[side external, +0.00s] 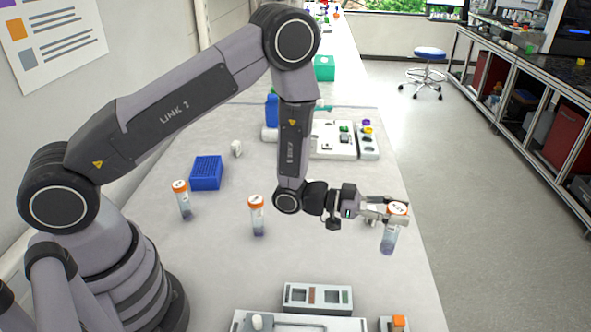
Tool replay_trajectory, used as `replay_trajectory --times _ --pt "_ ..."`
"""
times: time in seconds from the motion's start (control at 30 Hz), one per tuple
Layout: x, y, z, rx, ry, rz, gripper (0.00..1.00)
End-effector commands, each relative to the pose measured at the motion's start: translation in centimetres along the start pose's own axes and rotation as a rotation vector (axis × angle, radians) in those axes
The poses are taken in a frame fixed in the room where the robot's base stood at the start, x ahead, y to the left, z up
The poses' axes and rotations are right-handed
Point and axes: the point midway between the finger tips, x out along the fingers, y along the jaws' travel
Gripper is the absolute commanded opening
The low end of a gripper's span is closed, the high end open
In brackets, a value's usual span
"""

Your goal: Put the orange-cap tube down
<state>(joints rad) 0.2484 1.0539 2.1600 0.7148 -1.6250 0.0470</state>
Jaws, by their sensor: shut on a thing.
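My gripper (385,213) is shut on an orange-cap tube (389,240) at the right side of the bench. Its fingers are at the cap, and the tube hangs below them, close to upright. I cannot tell whether its bottom touches the bench. A second orange-cap tube (257,216) stands upright on the bench, left of my gripper. A third orange-cap tube (182,200) stands farther left. Both are apart from my gripper.
A blue rack (206,173) lies behind the left tubes. A grey-white holder with slots (318,298) is at the front. White equipment (333,139) stands behind my gripper. The bench's right edge is close to the held tube. Bench between the tubes is clear.

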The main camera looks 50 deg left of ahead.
Motion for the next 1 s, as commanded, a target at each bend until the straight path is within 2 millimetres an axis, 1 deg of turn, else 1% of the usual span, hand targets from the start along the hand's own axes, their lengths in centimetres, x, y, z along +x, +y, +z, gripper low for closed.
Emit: replay_trajectory --times 0.03,0.07,0.17,0.2,0.27,0.3,0.37,0.4,0.57,0.6,0.67,0.8,0.9,1.0 --pt "-1.5 -0.9 -0.1 -0.001 0.0 0.021 0.21" --pt "-2.5 -1.2 -0.2 0.0 0.0 0.043 0.21" --pt "-6.1 -2.0 -0.6 0.0 0.0 0.124 0.21" --pt "-7.7 -2.2 -0.8 0.0 0.001 0.157 0.21" --pt "-10.2 -2.2 -1.2 0.001 0.001 0.206 0.21" --pt "-11.8 -2.2 -1.4 0.002 0.0 0.238 0.21" --pt "-14.1 -2.0 -1.9 0.002 0.001 0.284 0.21" --pt "-15.7 -1.9 -2.2 0.002 0.001 0.311 0.21" --pt "-21.5 -1.1 -3.3 0.002 0.001 0.396 0.21" --pt "-22.9 -1.2 -3.4 0.001 0.001 0.383 0.21" --pt "-24.6 -1.7 -3.4 -0.003 0.001 0.325 0.21" --pt "-28.6 -3.1 -3.3 -0.003 0.002 0.146 0.21" --pt "-31.4 -3.6 -3.2 -0.003 0.003 0.026 0.21" --pt "-33.6 -3.8 -3.2 -0.002 0.002 -0.07 0.21"
